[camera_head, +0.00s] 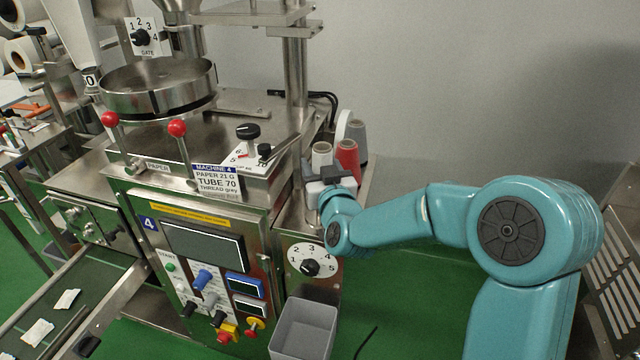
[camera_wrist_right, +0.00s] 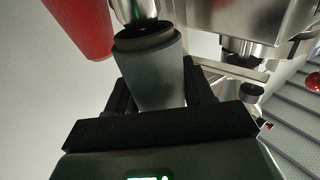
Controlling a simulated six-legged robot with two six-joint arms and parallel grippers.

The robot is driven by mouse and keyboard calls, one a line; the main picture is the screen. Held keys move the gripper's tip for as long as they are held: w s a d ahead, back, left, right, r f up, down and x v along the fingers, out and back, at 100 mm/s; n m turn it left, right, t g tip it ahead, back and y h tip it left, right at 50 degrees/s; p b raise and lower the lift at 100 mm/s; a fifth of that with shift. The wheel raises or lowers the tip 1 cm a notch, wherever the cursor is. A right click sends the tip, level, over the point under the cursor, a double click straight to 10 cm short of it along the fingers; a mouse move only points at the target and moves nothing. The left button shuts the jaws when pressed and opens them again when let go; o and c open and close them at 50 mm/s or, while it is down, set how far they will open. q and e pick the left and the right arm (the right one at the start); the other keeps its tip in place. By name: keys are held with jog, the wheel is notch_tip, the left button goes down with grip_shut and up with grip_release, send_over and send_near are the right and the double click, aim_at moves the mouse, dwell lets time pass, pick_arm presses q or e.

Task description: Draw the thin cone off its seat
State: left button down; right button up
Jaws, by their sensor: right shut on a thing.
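My right gripper (camera_head: 318,176) is at the group of thread cones on the right side of the machine. In the right wrist view the gripper (camera_wrist_right: 158,92) has one black finger on each side of a slim grey cone (camera_wrist_right: 152,72) and is shut on it. The cone's far end has a dark ring, and a shiny metal part meets it there. In the head view a pale cone (camera_head: 322,156) shows just above the gripper; its lower part is hidden. I cannot tell whether the cone still touches its seat. My left gripper is not in view.
A red cone (camera_head: 347,158) stands close beside the held one; it also shows in the wrist view (camera_wrist_right: 82,22). A grey cone (camera_head: 357,134) and a white one (camera_head: 342,122) stand behind. The machine's dial plate (camera_head: 314,263) and a grey bin (camera_head: 303,330) are below.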

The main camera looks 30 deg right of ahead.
notch_tip(320, 180, up, 14)
jog(key=shift+f+p, duration=0.15)
jog(key=shift+p, duration=0.8)
